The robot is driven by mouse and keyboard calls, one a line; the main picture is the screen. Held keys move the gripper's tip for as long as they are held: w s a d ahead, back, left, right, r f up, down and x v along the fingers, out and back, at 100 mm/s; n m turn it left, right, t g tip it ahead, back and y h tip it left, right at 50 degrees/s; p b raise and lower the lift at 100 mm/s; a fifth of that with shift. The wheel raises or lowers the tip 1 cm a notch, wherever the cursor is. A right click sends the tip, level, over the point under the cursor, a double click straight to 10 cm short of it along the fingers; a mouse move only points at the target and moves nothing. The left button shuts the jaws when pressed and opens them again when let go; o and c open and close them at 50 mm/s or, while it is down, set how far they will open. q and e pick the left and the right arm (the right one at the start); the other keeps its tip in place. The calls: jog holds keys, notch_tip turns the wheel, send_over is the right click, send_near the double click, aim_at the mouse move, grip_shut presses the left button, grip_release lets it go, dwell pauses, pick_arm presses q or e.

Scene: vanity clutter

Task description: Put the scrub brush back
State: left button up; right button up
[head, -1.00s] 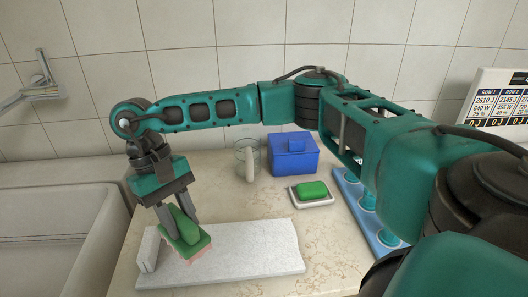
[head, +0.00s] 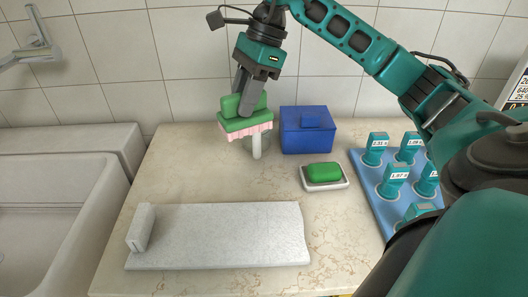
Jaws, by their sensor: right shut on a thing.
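The scrub brush (head: 246,124) has a green body and handle with pink bristles that face down. My right gripper (head: 250,98) is shut on its handle and holds it up off the counter. In the picture the brush covers the upper part of a clear glass (head: 266,142) with a white stick-like thing in it. I cannot tell whether brush and glass touch. A pale speckled board (head: 225,235) lies bare at the front, with an upright pale block (head: 141,228) at its left end. My left gripper is not in view.
A blue lidded box (head: 307,138) stands right of the glass. A green soap bar (head: 323,172) lies in a white dish (head: 338,185). A blue rack (head: 368,192) with several teal-topped items is at the right. A sink (head: 50,215) is at the left. Counter between board and glass is clear.

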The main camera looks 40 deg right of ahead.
jog(key=d+r+m, duration=0.1)
jog(key=d+m+t, duration=0.1)
jog(key=m, duration=0.1)
jog(key=d+r+m, duration=0.1)
jog(key=d, duration=0.1)
jog(key=shift+s+r+t+h, duration=0.3)
jog(key=shift+s+h, duration=0.05)
jog(key=shift+h, duration=0.05)
jog(key=shift+d+m+b, duration=0.15)
jog(key=shift+m+b, duration=0.15)
jog(key=shift+m, duration=0.1)
jog(key=shift+f+b, duration=1.3)
jog(key=shift+f, duration=8.45)
jog(key=shift+f, duration=0.2)
jog(key=o, duration=1)
jog(key=shift+r, duration=0.15)
